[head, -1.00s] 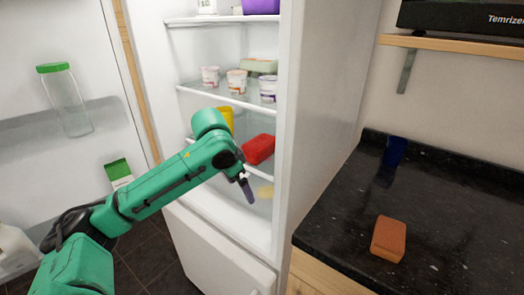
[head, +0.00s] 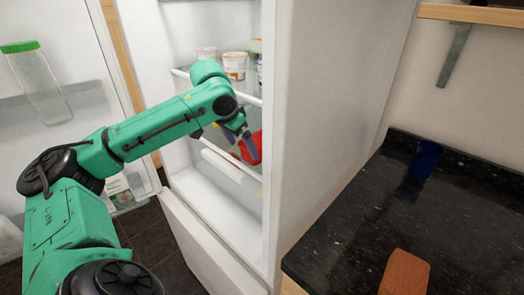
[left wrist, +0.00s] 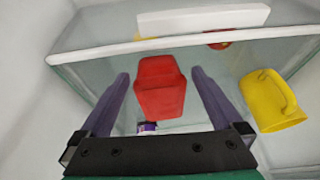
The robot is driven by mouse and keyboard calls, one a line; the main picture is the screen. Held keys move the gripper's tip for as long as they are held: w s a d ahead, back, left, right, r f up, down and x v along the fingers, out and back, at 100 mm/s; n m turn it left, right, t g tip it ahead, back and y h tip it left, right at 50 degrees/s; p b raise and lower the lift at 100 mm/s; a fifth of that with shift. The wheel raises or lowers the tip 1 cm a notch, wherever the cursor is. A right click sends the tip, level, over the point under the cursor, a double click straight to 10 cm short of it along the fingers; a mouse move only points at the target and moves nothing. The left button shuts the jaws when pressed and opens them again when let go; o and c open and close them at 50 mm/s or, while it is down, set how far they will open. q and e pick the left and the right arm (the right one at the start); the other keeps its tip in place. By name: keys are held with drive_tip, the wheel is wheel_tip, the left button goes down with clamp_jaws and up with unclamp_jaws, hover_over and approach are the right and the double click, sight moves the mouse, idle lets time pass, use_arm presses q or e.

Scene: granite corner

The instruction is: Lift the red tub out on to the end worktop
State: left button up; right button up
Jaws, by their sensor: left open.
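The red tub (head: 256,141) is on a fridge shelf in the head view, partly hidden by my left gripper (head: 243,150). In the left wrist view the red tub (left wrist: 160,88) is in the middle, between the two purple fingers of my left gripper (left wrist: 160,75). The fingers are open, with a gap showing on each side of the tub. The end worktop (head: 345,225) is black speckled stone, to the right of the fridge. My right gripper is not in view.
A yellow mug (left wrist: 272,100) is right of the tub in the left wrist view. Pots (head: 234,66) stand on the shelf above. The fridge side wall (head: 325,110) separates the interior from the worktop. A blue cup (head: 425,160) and a brown block (head: 405,272) are on the worktop.

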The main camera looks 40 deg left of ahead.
sight(246, 154)
use_arm(q)
drive_tip(key=x, duration=0.4)
drive_tip(key=shift+s, duration=0.15)
drive_tip(key=c, duration=1.4)
drive_tip(key=shift+o, duration=0.2)
drive_tip(key=shift+r, duration=0.1)
